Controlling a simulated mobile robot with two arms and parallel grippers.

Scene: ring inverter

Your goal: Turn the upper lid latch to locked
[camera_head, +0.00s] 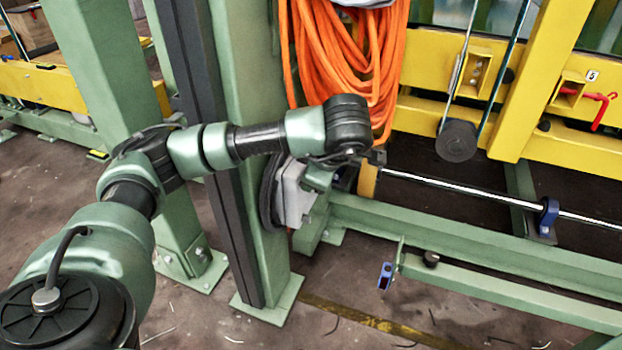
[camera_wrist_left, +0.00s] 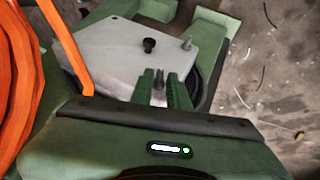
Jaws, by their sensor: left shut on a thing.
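A grey box with a flat lid (camera_head: 292,194) is fixed to the side of a green post, and its lid fills the upper middle of the left wrist view (camera_wrist_left: 125,45). My left gripper (camera_wrist_left: 162,90) is at the lid, its two green fingers shut on a small dark latch (camera_wrist_left: 159,78). The fingers hide most of the latch, so I cannot tell its angle. A black knob (camera_wrist_left: 149,45) and a metal stud (camera_wrist_left: 187,43) stand on the lid beyond the fingertips. In the head view my left wrist hides the latch. My right gripper is not in view.
Orange cable loops (camera_head: 345,55) hang just above my left wrist. The green post (camera_head: 245,130) stands close beside my forearm. A steel rod (camera_head: 455,188) and green beams run off to the right. Open floor (camera_head: 335,275) lies below.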

